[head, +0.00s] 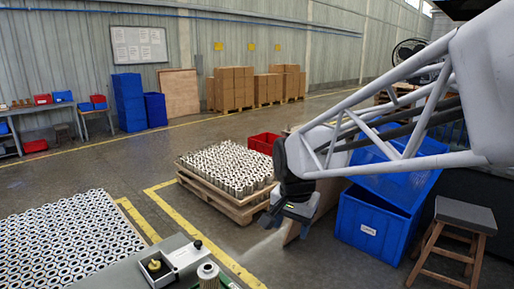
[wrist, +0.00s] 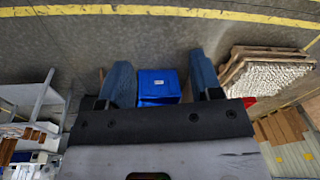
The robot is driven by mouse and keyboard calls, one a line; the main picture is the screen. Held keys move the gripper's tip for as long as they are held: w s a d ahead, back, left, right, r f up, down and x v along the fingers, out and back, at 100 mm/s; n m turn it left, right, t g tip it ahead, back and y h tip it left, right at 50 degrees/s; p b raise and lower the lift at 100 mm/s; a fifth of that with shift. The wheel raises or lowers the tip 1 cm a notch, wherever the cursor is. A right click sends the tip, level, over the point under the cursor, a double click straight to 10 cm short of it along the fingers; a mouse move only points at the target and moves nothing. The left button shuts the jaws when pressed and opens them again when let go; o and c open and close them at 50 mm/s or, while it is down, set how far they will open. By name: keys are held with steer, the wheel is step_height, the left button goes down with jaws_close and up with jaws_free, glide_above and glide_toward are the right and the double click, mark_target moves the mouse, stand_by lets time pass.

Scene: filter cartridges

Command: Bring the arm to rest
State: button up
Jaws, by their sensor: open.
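My gripper (head: 284,217) hangs at the end of my arm in the middle of the head view, over the floor to the right of a pallet of cartridges. In the wrist view my gripper (wrist: 162,84) shows two blue-grey fingers spread wide apart. Nothing is between the fingers; a blue bin (wrist: 158,84) shows beyond the gap, in the background. A single filter cartridge (head: 208,275) stands at the bottom edge of the head view, well apart from my gripper.
The cartridge pallet (head: 238,206) and a red crate (head: 263,143) stand behind. A large blue bin (head: 370,227) and a stool (head: 465,217) stand at right. Cartridges (head: 65,245) cover the left.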

steer(key=s+d+f+n, duration=0.1)
steer(key=s+d, duration=0.4)
steer(key=s, duration=0.5)
steer(key=s+d+n+t, duration=0.1)
steer(key=s+d+n, duration=0.3)
steer(key=s, duration=0.6)
steer(key=shift+d+f+n, duration=0.3)
steer(key=shift+d+f, duration=0.05)
steer(key=shift+d, duration=0.35)
stand_by(0.9)
